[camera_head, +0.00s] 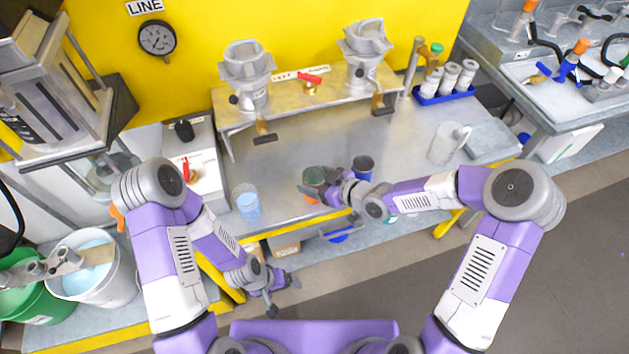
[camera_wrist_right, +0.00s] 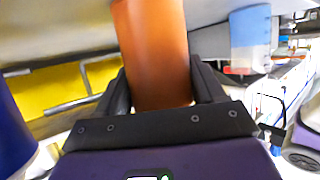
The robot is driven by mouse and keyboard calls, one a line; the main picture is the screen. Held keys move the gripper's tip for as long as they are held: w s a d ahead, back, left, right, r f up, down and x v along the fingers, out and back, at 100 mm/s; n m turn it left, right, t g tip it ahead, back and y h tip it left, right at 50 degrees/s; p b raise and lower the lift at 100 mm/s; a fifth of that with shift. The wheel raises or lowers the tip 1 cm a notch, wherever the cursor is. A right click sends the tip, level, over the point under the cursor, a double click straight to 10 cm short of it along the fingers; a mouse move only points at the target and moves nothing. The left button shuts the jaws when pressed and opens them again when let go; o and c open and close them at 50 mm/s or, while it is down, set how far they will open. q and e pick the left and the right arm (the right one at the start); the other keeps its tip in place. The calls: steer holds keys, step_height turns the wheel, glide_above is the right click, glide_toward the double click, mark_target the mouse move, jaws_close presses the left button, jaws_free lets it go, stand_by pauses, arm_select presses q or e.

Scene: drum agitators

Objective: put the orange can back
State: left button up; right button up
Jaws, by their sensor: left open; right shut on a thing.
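The orange can (camera_head: 310,199) is at the middle of the steel bench, near its front edge. Its greenish open top shows in the head view, and my gripper partly covers its side. My right gripper (camera_head: 327,190) is shut on it. In the right wrist view the orange can (camera_wrist_right: 151,50) stands between the two dark fingers (camera_wrist_right: 160,90). I cannot tell whether its base touches the bench. My left gripper (camera_head: 284,294) is open and empty, low in front of the bench, away from the can.
A dark blue can (camera_head: 363,171) stands close to the right of the orange can. A beaker of blue liquid (camera_head: 247,205) is to its left, and a white pitcher (camera_head: 444,147) farther right. Two drum agitators stand on a raised shelf (camera_head: 300,95) behind. A blue tray (camera_head: 447,95) holds white bottles.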

steer(key=shift+r, duration=0.15)
steer(key=shift+f, duration=0.2)
steer(key=o, duration=1.1)
steer(key=shift+o, duration=0.2)
